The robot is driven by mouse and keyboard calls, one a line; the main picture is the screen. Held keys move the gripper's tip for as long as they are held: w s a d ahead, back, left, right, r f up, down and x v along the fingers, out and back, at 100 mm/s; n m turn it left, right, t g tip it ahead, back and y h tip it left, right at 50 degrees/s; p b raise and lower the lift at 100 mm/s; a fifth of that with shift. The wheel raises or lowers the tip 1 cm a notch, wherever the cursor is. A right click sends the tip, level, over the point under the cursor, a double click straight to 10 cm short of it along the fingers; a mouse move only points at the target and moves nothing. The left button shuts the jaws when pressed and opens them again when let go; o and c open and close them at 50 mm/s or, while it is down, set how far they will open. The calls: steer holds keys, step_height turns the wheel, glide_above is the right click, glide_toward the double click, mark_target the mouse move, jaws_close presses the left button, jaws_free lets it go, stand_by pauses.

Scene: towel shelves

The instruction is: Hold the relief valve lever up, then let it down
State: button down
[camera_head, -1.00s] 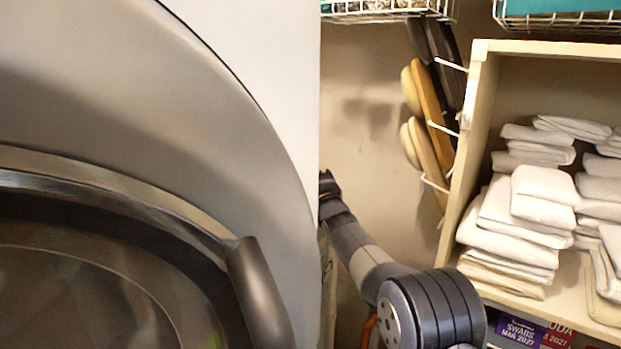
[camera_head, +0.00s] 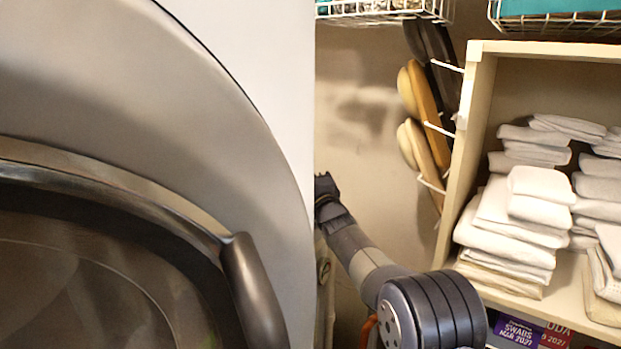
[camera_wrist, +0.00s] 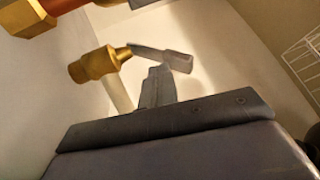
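In the wrist view, the relief valve is a brass body (camera_wrist: 97,64) with a thin lever ending in a grey tab (camera_wrist: 166,57). The lever reaches out to the right and tilts slightly down in the picture. My gripper (camera_wrist: 157,80) is shut, its narrow fingers together just below the lever in the picture. Nothing shows between the fingers. I cannot tell whether the fingertips touch the lever. In the head view, my gripper (camera_head: 325,190) is beside the large machine's edge, and the valve is hidden there.
A large machine with a round door (camera_head: 130,95) fills the left of the head view. A wooden shelf (camera_head: 467,140) with folded white towels (camera_head: 515,225) stands at right. Sandals (camera_head: 422,105) hang on wall hooks. In the wrist view, a copper pipe (camera_wrist: 85,40) runs by the valve.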

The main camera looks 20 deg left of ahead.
steer(key=shift+s+d+f+b, duration=0.1)
steer(key=shift+d+f+b, duration=0.1)
steer(key=shift+f+b, duration=0.35)
steer(key=shift+s+d+f+b, duration=0.15)
steer(key=shift+f+b, duration=0.25)
steer(key=shift+f, duration=0.2)
steer(key=shift+s+d+f+b, duration=0.1)
steer(key=shift+d+f+b, duration=0.1)
steer(key=shift+f+b, duration=0.35)
steer(key=shift+s+d+f+b, duration=0.3)
steer(key=shift+d+f, duration=0.1)
steer(key=shift+f, duration=0.2)
steer(key=shift+s+d+b, duration=0.25)
steer(key=shift+s+d, duration=0.05)
steer(key=shift+d, duration=0.2)
steer(key=shift+s+d+b, duration=0.25)
steer(key=shift+s+d, duration=0.05)
steer(key=shift+d, duration=0.2)
steer(key=s+d+b, duration=0.1)
steer(key=s+d, duration=0.3)
steer(key=d, duration=0.1)
steer(key=shift+d+r, duration=0.25)
steer(key=shift+d, duration=0.15)
steer(key=shift+a, duration=0.1)
